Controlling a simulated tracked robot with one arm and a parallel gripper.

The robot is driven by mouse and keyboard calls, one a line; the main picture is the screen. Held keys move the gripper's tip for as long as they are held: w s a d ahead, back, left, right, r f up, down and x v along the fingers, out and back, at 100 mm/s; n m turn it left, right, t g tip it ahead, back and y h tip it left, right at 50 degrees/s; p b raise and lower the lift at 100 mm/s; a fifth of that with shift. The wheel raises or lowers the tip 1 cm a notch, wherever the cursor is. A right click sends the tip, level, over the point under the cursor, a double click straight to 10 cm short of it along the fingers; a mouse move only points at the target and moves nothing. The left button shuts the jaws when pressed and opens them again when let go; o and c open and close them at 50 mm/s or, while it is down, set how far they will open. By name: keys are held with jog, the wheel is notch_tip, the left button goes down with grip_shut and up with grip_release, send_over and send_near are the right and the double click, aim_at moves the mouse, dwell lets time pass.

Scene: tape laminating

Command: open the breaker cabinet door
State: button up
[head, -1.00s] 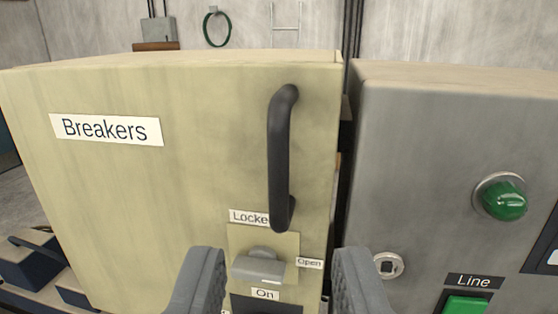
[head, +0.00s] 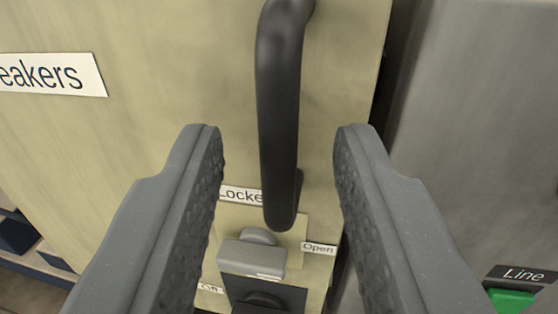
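The breaker cabinet door (head: 170,150) is cream-yellow and fills the left and middle of the view, with a partly cut-off "Breakers" label (head: 50,75). Its black vertical handle (head: 279,110) stands out from the door near the right edge. My gripper (head: 280,140) is open, one finger on each side of the handle's lower half, with visible gaps on both sides. Whether the fingers reach to the handle's depth is hard to tell. Below the handle is a grey lock knob (head: 250,258) on a plate, with "Locked" partly hidden and "Open" labels.
A grey cabinet (head: 470,120) stands close on the right, across a narrow dark gap. It has a "Line" label (head: 522,274) and a green button (head: 510,299). A dark switch (head: 262,292) with an "Off" label sits below the lock knob. Dark blue boxes show at lower left.

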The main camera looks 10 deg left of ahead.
grip_shut()
jog(key=shift+s, duration=0.15)
